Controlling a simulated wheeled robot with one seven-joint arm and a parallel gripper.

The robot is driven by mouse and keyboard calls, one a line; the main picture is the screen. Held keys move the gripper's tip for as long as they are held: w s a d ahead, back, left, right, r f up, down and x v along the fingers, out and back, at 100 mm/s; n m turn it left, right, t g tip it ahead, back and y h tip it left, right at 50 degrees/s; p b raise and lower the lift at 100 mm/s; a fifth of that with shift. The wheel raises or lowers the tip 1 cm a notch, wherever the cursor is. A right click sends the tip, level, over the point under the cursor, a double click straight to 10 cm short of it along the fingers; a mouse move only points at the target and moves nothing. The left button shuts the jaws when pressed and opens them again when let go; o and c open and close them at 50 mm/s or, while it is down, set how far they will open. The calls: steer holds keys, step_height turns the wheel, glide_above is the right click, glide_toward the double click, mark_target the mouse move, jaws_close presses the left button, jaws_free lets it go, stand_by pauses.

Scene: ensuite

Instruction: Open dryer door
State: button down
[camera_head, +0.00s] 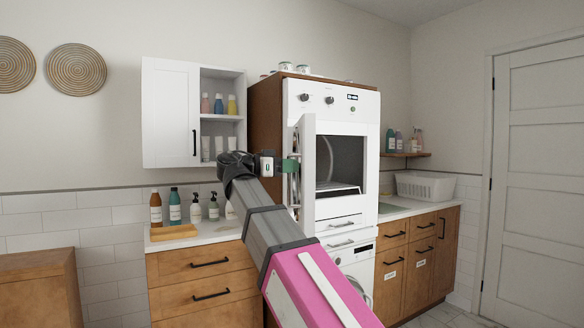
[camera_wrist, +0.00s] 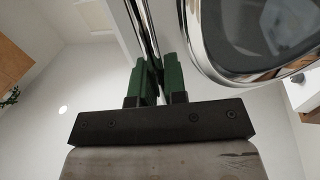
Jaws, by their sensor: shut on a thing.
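The white dryer (camera_head: 355,103) stands in a tall wooden cabinet, above a front-loading machine. Its door (camera_head: 308,178) stands open, swung out on the left and seen nearly edge-on in the head view. The dryer's dark opening (camera_head: 350,160) is exposed. My gripper (camera_head: 291,166) is at the door's left side, with its green fingers partly hidden. In the wrist view, my gripper's green fingers (camera_wrist: 155,78) are shut on the slim chrome door handle (camera_wrist: 149,35). The door's round, chrome-rimmed window (camera_wrist: 265,30) is to the right of the fingers.
A counter (camera_head: 190,232) with bottles and drawers stands left, under a white wall cabinet (camera_head: 167,112). A white basket (camera_head: 426,187) sits on the right counter. A closed room door (camera_head: 535,180) is at far right.

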steer(key=shift+s+f, duration=0.1)
steer(key=shift+s, duration=0.05)
steer(key=c, duration=1.2)
jaws_free()
steer(key=v, duration=1.1)
